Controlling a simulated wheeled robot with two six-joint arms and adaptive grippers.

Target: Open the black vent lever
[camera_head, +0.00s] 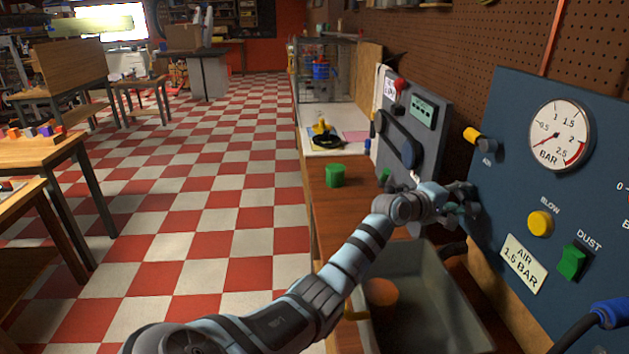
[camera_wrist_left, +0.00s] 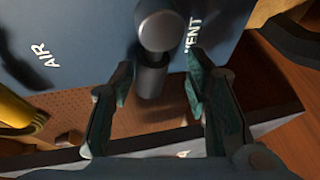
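The black vent lever (camera_wrist_left: 151,82) shows in the left wrist view, hanging from a round dark hub on the blue panel (camera_wrist_left: 85,22) beside the letters VENT. In that view my left gripper (camera_wrist_left: 157,80) is open, with one finger on each side of the lever. Gaps show on both sides, so neither finger visibly touches it. In the head view my left gripper (camera_head: 464,202) is at the left edge of the blue panel (camera_head: 500,180), and I cannot make out the lever behind it. My right gripper is in neither view.
A yellow AIR lever (camera_head: 473,136) sits above my left gripper, with a gauge (camera_head: 559,136), yellow button (camera_head: 540,223) and green switch (camera_head: 572,261) to the right. A grey bin (camera_head: 450,310) lies below my arm. A green container (camera_head: 335,175) stands on the bench.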

